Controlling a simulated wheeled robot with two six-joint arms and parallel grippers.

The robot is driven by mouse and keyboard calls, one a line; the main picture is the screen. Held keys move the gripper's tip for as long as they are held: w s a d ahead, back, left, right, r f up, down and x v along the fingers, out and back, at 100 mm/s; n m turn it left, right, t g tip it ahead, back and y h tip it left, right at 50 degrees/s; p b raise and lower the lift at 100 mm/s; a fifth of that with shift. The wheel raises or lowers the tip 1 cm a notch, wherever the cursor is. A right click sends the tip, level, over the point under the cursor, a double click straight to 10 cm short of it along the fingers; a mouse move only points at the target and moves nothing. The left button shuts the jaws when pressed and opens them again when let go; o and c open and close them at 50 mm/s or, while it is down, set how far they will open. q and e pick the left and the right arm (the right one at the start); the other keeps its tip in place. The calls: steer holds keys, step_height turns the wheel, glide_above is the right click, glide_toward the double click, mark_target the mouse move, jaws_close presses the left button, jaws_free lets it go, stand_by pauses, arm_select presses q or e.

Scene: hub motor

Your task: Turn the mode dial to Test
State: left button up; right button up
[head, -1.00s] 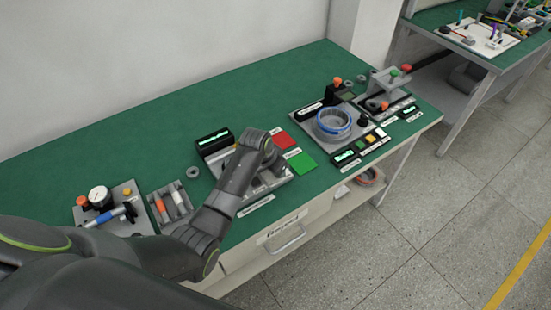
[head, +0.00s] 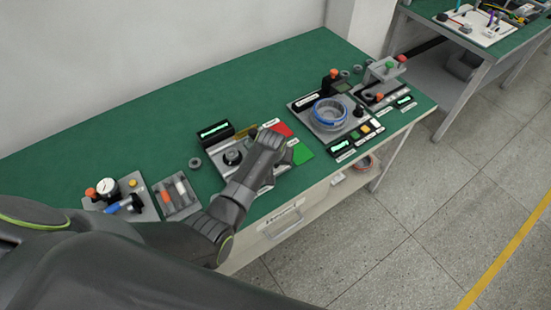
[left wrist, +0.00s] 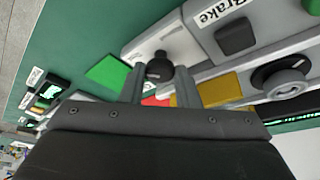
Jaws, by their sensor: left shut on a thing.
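My left gripper (left wrist: 160,72) has its two fingers on either side of a small black knob (left wrist: 159,66), shut on it, in the left wrist view. The knob stands on a pale plate of the middle station. A larger dark round dial (left wrist: 284,82) with a grey cap is to the right, clear of the fingers; it also shows in the head view (head: 233,157). No mode label or Test mark is legible, so I cannot tell which of these is the mode dial. In the head view my left gripper (head: 268,142) hides the knob. My right gripper is not in view.
A "Brake" label (left wrist: 221,16) and a dark square block (left wrist: 236,38) are close to the fingers. A green square (head: 302,152) and a red square (head: 281,129) lie beside the station. A station with a blue-ringed part (head: 329,113) stands farther right. The back of the table is clear.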

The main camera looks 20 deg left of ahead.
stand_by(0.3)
arm_select(q)
steer(key=o, duration=0.7)
steer(key=shift+r, duration=0.1)
steer(key=b+v, duration=0.1)
steer(key=v, duration=1.6)
steer(key=shift+s+r, duration=0.1)
steer(key=shift+r, duration=0.05)
